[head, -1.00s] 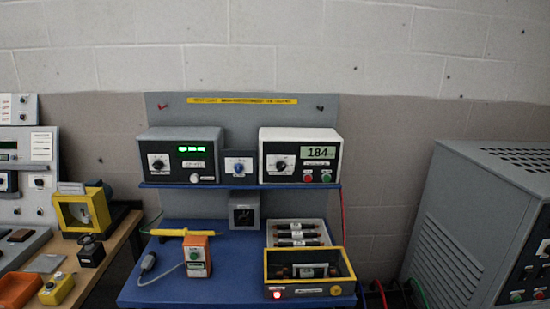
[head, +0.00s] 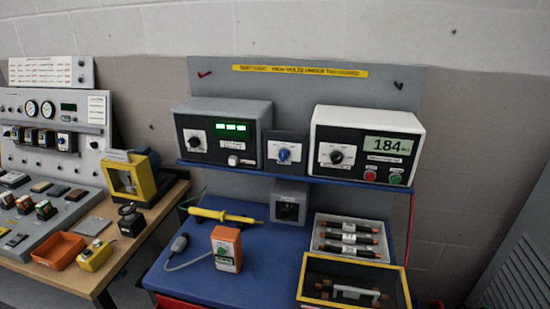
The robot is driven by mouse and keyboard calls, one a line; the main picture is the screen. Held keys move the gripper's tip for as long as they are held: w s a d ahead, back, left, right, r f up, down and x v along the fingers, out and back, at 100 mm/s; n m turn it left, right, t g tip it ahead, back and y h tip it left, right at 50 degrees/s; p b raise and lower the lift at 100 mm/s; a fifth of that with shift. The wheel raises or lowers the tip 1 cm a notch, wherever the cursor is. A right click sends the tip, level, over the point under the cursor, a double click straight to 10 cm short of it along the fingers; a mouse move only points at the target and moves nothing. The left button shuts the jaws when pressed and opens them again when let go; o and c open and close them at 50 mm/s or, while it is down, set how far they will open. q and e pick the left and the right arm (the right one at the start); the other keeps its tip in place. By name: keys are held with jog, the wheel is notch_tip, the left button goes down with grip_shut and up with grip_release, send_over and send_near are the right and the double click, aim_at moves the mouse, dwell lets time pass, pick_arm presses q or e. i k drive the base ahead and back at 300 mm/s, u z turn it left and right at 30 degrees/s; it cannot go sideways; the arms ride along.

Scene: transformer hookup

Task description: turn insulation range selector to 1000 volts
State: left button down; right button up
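On the blue shelf (head: 300,173) stands a white instrument (head: 368,113) with a black face. It has a green-lit display reading 184 (head: 388,145), a dark knob (head: 336,157) on a white dial plate, and a red and a green button. Left of it is a small dark box with a blue knob (head: 284,155). Farther left is a grey instrument (head: 222,110) with green digits and a dark knob (head: 194,140). The dial markings are too small to read, so I cannot tell which knob is the insulation range selector or its setting. Neither gripper is in view.
The blue bench (head: 255,270) holds a yellow probe (head: 225,215), an orange tester (head: 226,248), a tray of fuses (head: 325,222) and a yellow-rimmed box (head: 400,275). A wooden table (head: 165,205) stands left, a grey cabinet (head: 520,265) right.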

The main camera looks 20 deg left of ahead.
aim_at(336, 157)
jog(key=u, duration=2.45)
jog(key=k, duration=1.65)
jog(key=z, duration=2.1)
jog(key=i, duration=0.5)
jog(key=u, duration=0.05)
